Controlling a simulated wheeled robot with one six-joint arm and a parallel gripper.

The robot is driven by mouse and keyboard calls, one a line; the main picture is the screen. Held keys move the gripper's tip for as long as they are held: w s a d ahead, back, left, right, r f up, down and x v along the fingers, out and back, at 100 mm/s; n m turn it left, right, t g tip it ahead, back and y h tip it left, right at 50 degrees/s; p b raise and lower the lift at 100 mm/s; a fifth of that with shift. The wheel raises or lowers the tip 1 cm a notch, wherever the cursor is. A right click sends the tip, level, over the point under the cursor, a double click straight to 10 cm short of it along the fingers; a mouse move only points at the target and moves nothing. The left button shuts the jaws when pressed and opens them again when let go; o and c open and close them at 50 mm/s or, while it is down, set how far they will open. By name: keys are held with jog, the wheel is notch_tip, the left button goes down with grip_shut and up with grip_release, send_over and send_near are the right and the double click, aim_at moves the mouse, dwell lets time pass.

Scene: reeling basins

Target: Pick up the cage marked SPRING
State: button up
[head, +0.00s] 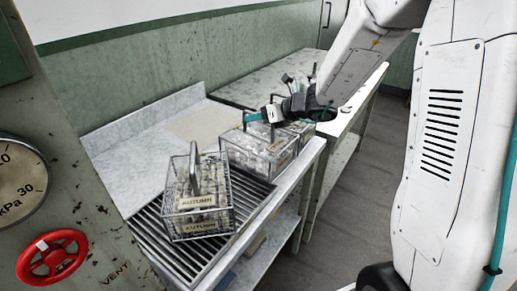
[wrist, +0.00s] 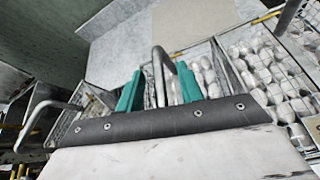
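No label reading SPRING can be made out in either view. A wire cage of pale cocoons (head: 252,155) stands behind the front cage in the head view, its label too small to read. My gripper (head: 265,114) is just above the cages behind the front one. In the wrist view my gripper (wrist: 158,74) has its two teal fingers apart, with a bent metal cage handle (wrist: 158,55) showing between them. I cannot tell whether the fingers touch the handle. Which cage it belongs to is unclear.
A cage marked AUTUMN (head: 198,205) stands upright on the slatted rack (head: 165,250) in front. Another handle (wrist: 48,106) shows at the left in the wrist view. A gauge (head: 18,180) and red valve wheel (head: 52,257) are at the left.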

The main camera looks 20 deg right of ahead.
grip_shut()
dwell(1.3)
